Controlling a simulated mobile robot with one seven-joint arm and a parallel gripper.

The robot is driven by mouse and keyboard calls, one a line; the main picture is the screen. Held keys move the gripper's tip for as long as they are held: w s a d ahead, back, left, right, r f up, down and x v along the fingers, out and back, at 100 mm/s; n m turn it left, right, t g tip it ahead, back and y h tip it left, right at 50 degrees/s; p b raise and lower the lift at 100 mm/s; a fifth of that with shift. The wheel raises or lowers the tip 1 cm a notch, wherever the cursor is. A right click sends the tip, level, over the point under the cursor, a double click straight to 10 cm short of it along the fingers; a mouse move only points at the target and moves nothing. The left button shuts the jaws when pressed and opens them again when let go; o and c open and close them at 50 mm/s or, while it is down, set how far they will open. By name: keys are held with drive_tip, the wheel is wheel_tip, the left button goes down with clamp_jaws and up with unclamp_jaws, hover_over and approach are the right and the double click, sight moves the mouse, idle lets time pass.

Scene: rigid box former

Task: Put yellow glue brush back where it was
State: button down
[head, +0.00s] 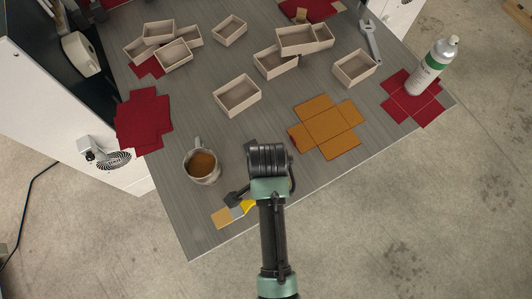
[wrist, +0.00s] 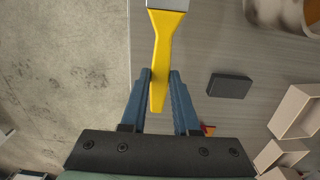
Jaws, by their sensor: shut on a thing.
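The yellow glue brush (wrist: 161,55) has its handle between the two blue fingers of my gripper (wrist: 160,76), which is shut on it. Its metal ferrule shows at the top of the wrist view, where the bristles are cut off. In the head view the brush (head: 248,206) shows its tan bristle end pointing left, near the table's front edge. My arm and wrist hide part of the handle there. I cannot tell whether the brush touches the table or hangs just above it.
A mug of brown liquid (head: 202,166) stands behind the brush. A dark block (wrist: 230,85) lies on the table (head: 180,215).

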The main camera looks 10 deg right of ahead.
drive_tip(key=shift+f, duration=1.95)
drive_tip(key=shift+f, duration=0.15)
drive_tip(key=c, duration=0.7)
unclamp_jaws()
drive_tip(key=shift+o, duration=0.2)
